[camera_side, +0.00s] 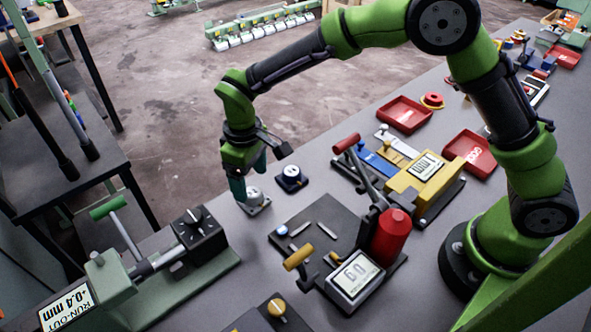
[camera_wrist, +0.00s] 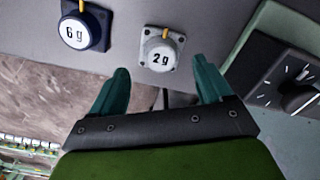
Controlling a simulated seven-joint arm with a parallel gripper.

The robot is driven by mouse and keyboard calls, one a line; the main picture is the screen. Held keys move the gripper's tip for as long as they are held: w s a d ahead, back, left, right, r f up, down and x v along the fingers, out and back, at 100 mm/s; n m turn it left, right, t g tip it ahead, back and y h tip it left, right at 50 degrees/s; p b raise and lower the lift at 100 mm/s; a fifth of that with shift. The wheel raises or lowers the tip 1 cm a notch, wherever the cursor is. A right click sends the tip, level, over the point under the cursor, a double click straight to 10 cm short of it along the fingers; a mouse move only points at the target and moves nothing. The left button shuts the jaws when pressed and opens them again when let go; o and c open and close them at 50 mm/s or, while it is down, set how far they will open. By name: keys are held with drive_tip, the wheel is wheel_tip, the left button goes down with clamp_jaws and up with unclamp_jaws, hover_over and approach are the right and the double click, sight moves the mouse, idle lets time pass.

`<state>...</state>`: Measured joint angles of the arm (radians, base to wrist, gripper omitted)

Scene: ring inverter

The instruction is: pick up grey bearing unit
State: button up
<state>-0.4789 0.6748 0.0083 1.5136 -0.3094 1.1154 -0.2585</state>
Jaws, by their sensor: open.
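The grey bearing unit (camera_side: 254,201) sits on the grey table, with a square base and a round white face. In the wrist view the grey bearing unit (camera_wrist: 159,49) reads "2 g" and has a small yellow piece at its edge. My gripper (camera_side: 248,180) is just above and beside it in the side view, with teal fingers pointing down. In the wrist view my gripper (camera_wrist: 163,80) is open and empty, and the unit lies beyond the gap between the fingertips. I cannot tell whether a finger touches it.
A dark blue unit (camera_side: 291,178) stands close by on the right; it reads "6 g" in the wrist view (camera_wrist: 85,25). A green run-out gauge with a black block (camera_side: 200,235) stands to the left. A dark plate (camera_side: 325,225) with tools lies to the right.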

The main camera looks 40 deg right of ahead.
sight(252, 193)
wheel_tip(252, 193, down, 4)
drive_tip(key=shift+s+r, duration=0.15)
drive_tip(key=shift+r, duration=0.1)
clamp_jaws()
idle(0.3)
